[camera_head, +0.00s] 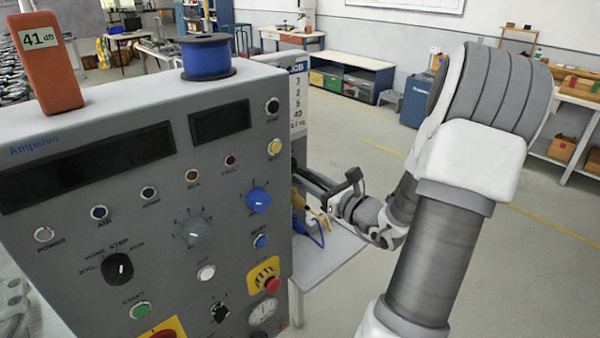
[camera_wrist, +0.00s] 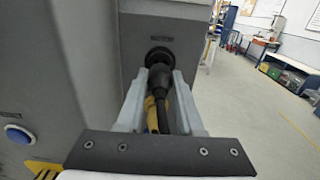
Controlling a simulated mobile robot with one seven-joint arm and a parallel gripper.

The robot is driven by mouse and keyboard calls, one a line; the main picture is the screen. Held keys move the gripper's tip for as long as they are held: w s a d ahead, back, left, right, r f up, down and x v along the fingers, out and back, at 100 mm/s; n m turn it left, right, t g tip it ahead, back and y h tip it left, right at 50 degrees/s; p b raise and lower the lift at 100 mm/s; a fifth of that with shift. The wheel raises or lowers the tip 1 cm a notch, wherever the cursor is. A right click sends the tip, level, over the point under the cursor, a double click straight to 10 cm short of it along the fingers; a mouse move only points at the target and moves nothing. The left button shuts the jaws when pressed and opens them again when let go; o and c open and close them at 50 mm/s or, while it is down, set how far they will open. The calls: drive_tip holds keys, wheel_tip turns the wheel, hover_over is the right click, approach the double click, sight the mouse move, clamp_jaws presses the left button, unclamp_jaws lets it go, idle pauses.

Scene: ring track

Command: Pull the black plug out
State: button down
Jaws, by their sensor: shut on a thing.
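The black plug (camera_wrist: 159,78) shows in the wrist view between the fingers of my gripper (camera_wrist: 162,84). My gripper is shut on it. The plug's front end is at a round black socket (camera_wrist: 158,57) on the grey panel side; I cannot tell how deep it sits. A black cable runs back from the plug between the fingers. In the head view my gripper (camera_head: 318,186) reaches to the right side of the grey control cabinet (camera_head: 120,215), whose edge hides the plug and socket.
Yellow parts (camera_head: 319,217) and a blue cable (camera_head: 319,236) hang just below my gripper, close to a light grey table (camera_head: 325,262). An orange meter (camera_head: 48,65) and a blue spool (camera_head: 206,58) stand on the cabinet. The floor to the right is open.

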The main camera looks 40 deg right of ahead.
sight(313, 181)
drive_tip(key=shift+s+d, duration=0.15)
drive_tip(key=shift+s, duration=1.65)
